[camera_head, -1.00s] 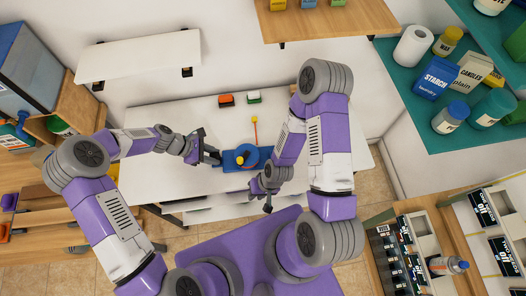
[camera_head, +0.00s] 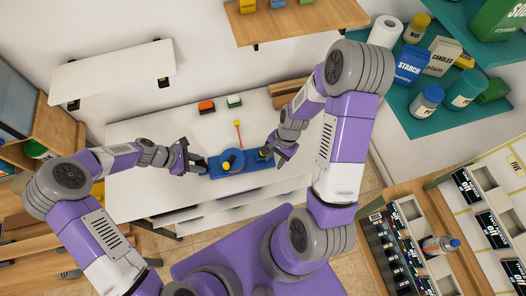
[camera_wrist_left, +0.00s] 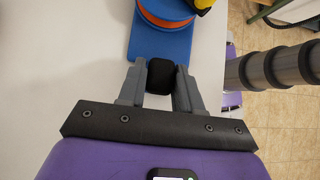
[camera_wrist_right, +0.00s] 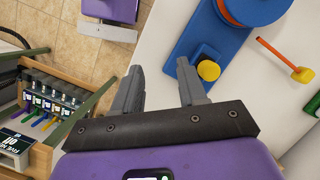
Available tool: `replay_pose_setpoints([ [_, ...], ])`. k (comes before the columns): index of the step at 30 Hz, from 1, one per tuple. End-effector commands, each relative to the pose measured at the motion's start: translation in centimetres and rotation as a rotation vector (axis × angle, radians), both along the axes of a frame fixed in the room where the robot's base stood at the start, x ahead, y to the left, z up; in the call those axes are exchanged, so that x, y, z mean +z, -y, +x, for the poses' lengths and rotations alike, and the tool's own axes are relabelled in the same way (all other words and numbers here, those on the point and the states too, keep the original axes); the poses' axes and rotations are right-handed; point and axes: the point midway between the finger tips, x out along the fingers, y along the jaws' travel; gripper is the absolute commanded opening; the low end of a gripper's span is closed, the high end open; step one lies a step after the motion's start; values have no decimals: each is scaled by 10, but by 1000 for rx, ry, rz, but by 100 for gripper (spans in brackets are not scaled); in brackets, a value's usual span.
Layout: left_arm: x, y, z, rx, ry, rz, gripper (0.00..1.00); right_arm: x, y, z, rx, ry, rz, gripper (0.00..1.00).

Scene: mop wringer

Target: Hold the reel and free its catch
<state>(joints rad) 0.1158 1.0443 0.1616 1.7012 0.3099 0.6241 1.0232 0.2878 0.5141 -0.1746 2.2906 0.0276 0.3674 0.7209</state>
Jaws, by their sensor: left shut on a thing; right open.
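The reel (camera_head: 234,159) is a blue round drum with an orange layer and a yellow knob, mounted on a blue base plate (camera_head: 216,172) on the white table. My left gripper (camera_head: 200,165) is shut on a black grip (camera_wrist_left: 160,76) at the plate's left end. My right gripper (camera_head: 270,156) is open and empty at the plate's right end. In the right wrist view, a yellow round button (camera_wrist_right: 208,70), possibly the catch, stands on a blue block (camera_wrist_right: 205,54) just beyond the open right fingers (camera_wrist_right: 160,76), nearer the right finger.
A thin orange rod with a tip (camera_wrist_right: 302,74) stretches beside the plate, behind the reel. The white table (camera_head: 140,205) is clear to the left.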

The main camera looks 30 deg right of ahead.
Motion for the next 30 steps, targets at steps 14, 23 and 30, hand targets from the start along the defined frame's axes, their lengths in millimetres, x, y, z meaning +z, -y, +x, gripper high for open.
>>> replay_pose_setpoints([
  [14,0,0,0,1,1,0,0,47,10,59,-413,-63,-1,42],
  [23,0,0,0,0,0,-1,0,14,0,58,-413,-67,-1,42],
  [30,0,0,0,0,0,-1,0,-9,-7,59,-413,-64,-1,42],
])
